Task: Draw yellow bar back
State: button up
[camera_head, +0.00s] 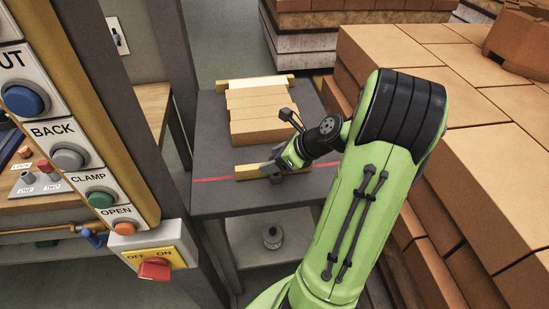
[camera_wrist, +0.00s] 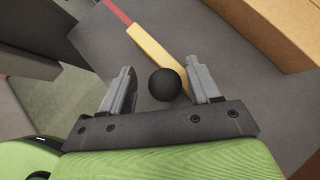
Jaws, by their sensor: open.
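The near yellow bar (camera_head: 248,172) lies across the grey table, along a red line and in front of a stack of bricks. My gripper (camera_head: 275,166) is at the bar's right part and hides some of it. In the wrist view the yellow bar (camera_wrist: 152,46) runs down to a round black knob (camera_wrist: 166,85). The knob sits between the two spread fingers of my gripper (camera_wrist: 163,82), nearer the right one, with the gripper open. I cannot tell whether a finger touches the knob or how the knob joins the bar.
The orange bricks (camera_head: 256,109) stand on the grey table (camera_head: 212,145), with another yellow bar (camera_head: 255,83) behind them. A control panel (camera_head: 72,158) with buttons and a red switch (camera_head: 155,268) is at left. Large brick stacks (camera_head: 455,90) crowd the right.

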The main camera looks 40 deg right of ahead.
jog(key=p+v, duration=0.6)
jog(key=v, duration=0.9)
jog(key=shift+s+r+p, duration=0.25)
jog(key=shift+s+p, duration=0.05)
jog(key=shift+d, duration=0.15)
